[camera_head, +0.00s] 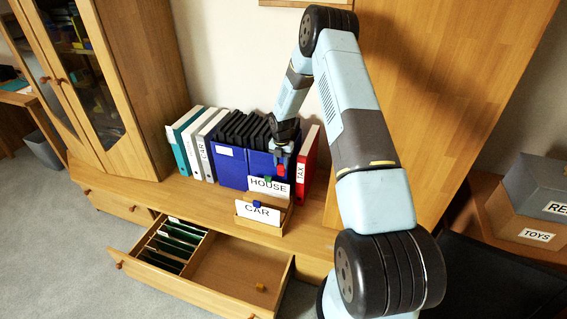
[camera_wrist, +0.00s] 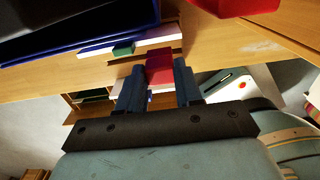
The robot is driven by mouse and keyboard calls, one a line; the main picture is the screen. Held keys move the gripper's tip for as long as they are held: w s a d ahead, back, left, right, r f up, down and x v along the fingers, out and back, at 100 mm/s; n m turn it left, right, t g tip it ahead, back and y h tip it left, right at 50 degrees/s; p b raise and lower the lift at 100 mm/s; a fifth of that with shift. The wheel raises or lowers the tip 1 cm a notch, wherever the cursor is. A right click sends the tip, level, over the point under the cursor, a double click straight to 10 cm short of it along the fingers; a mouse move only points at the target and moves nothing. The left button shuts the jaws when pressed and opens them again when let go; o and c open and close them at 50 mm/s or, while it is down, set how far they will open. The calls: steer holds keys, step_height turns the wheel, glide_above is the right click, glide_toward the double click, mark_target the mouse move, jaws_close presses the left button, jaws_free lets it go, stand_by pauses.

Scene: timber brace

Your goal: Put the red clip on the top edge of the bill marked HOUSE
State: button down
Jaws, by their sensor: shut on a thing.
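The white bill marked HOUSE (camera_head: 255,184) stands upright in a small wooden holder (camera_head: 240,207), in front of the blue binders. A green clip (camera_head: 267,179) sits on its top edge; the green clip also shows in the wrist view (camera_wrist: 123,48). My gripper (camera_head: 281,163) is shut on the red clip (camera_head: 281,170), just to the right of the green clip at the top edge of the HOUSE bill. In the wrist view the red clip (camera_wrist: 159,66) is between my two fingers. I cannot tell whether it touches the bill.
The bill marked CAR (camera_head: 270,216) stands in front with a blue clip (camera_head: 257,204). Binders stand behind, including a red TAX binder (camera_head: 306,160) close on the right. An open drawer (camera_head: 230,272) below holds green files and a small yellow-orange piece (camera_head: 260,286).

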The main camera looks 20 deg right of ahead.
mark_target(282, 172)
steer(key=shift+w+d, duration=0.1)
steer(key=shift+f, duration=2.7)
steer(key=shift+f, duration=0.55)
steer(key=c, duration=0.7)
jaws_free()
steer(key=shift+o, duration=0.6)
steer(key=o, duration=0.4)
steer(key=shift+r, duration=4)
